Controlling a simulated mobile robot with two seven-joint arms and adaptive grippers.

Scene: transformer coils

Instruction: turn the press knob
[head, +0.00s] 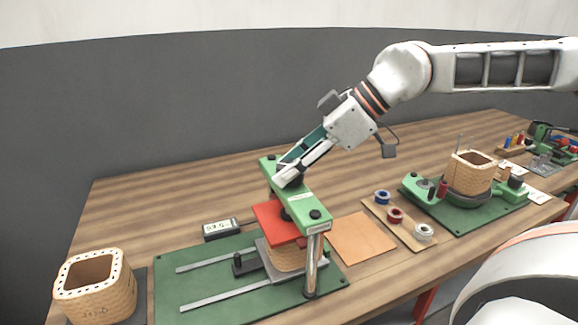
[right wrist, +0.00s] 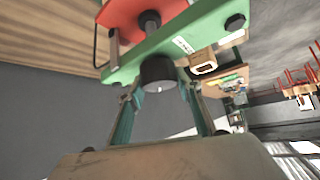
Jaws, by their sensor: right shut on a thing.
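The press stands on a green base plate (head: 205,295). It has a green crossbar (head: 312,203), a red pressing plate (head: 270,222) and a steel post (head: 310,268). A woven coil (head: 290,261) sits under the red plate. My right gripper (head: 287,174) comes down from the upper right onto the crossbar top and is shut on the press knob. The knob is mostly hidden by the fingers in the head view. In the right wrist view the black round knob (right wrist: 157,73) sits between the fingers of my right gripper (right wrist: 160,88). My left gripper is not in view.
A small digital display (head: 221,230) stands behind the base plate. Another woven coil (head: 96,288) stands at the front left. A tan sheet (head: 360,240), a wooden tray with spools (head: 396,216) and a second green station (head: 465,212) lie to the right. The table behind the press is clear.

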